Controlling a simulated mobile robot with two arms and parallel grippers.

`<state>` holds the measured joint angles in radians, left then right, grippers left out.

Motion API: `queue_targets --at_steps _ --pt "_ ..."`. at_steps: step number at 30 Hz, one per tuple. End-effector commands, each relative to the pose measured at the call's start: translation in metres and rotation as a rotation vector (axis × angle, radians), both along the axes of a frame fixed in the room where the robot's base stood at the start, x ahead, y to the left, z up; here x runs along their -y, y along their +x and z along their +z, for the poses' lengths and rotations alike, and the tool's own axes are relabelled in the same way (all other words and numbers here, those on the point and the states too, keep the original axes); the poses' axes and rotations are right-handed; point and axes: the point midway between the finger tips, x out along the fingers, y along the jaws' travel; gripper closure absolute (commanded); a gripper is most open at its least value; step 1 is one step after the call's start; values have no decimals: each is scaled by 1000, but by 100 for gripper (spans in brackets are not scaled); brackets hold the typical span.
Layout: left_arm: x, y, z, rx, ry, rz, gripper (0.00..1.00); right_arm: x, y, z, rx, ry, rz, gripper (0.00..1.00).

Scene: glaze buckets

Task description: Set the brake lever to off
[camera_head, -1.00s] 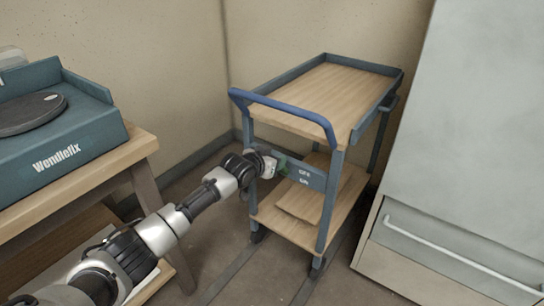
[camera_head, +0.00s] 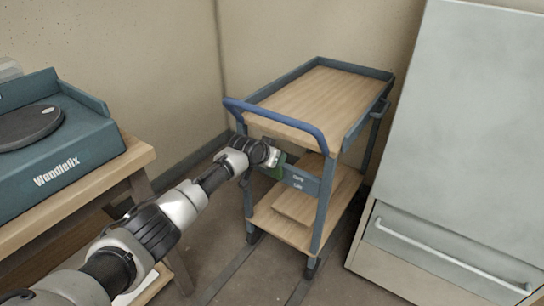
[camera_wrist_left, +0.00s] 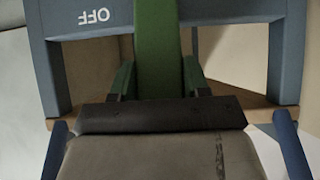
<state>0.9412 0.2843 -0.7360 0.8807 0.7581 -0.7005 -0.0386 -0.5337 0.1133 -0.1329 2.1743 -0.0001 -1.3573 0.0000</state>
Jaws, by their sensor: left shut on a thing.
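The trolley (camera_head: 319,215) stands by the wall, with a blue push handle (camera_head: 280,110) at its near end. Below the handle, a blue-grey brake plate (camera_head: 312,184) carries small white labels, blurred in the head view. The green brake lever (camera_head: 279,166) is at the plate's left side, partly hidden by my gripper. My left gripper (camera_head: 273,158) is shut on it. In the left wrist view, the green lever (camera_wrist_left: 158,45) runs between my left fingers (camera_wrist_left: 158,82). An upside-down OFF label (camera_wrist_left: 95,17) shows on the plate to the lever's left.
A wooden table (camera_head: 135,158) with a teal Wendlefix machine (camera_head: 60,150) stands at the left. A large pale grey cabinet (camera_head: 470,130) with a bar handle (camera_head: 450,258) stands close at the trolley's right. Open floor (camera_head: 235,275) lies before the trolley.

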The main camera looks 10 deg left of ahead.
Motion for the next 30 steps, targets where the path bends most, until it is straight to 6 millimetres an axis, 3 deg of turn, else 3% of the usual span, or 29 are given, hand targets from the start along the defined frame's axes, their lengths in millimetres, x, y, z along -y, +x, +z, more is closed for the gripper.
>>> queue_targets --at_steps 15,16,20,21,30 --pt "1 4 6 17 -5 0 96 0 1 -2 1 0 0 57" --pt "1 4 6 17 -5 0 52 0 1 -2 1 0 0 57" --pt "1 4 6 15 -4 0 32 0 1 -2 1 0 0 57" --pt "1 4 5 13 -4 1 28 0 1 -2 1 0 0 57" --pt "0 2 4 9 -2 1 28 0 1 -1 1 0 0 57"
